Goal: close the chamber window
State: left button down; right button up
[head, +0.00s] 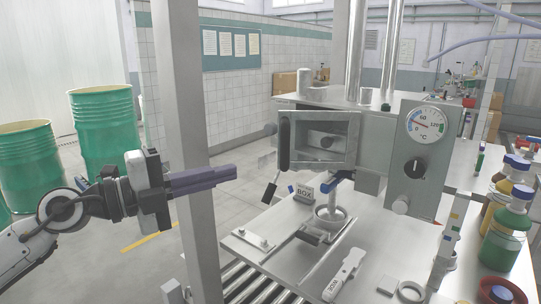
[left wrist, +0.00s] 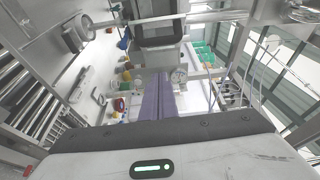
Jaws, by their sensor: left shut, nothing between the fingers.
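The chamber window (head: 353,150) is a grey rectangular frame on the front of the steel chamber, with a dark upright handle (head: 284,145) at its left edge. A cylindrical part shows inside the frame. I cannot tell how far the window stands from the chamber face. My left gripper (head: 236,172) is shut and empty, pointing right, to the left of the window and apart from it. Its purple fingers also show in the left wrist view (left wrist: 158,80), with a grey box-like frame beyond them. My right gripper is not in view.
A temperature gauge panel (head: 411,160) stands right of the window. A grey post (head: 186,120) rises near my left gripper. Green drums (head: 102,128) stand at left.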

pick_arm(q)
jog(key=w+a+p+x, duration=0.1)
jog(key=w+x, duration=0.1)
jog(key=x, duration=1)
jog(key=shift+w, duration=0.45)
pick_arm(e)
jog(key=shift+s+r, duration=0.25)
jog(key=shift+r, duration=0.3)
pick_arm(q)
jog(key=shift+w+a, duration=0.1)
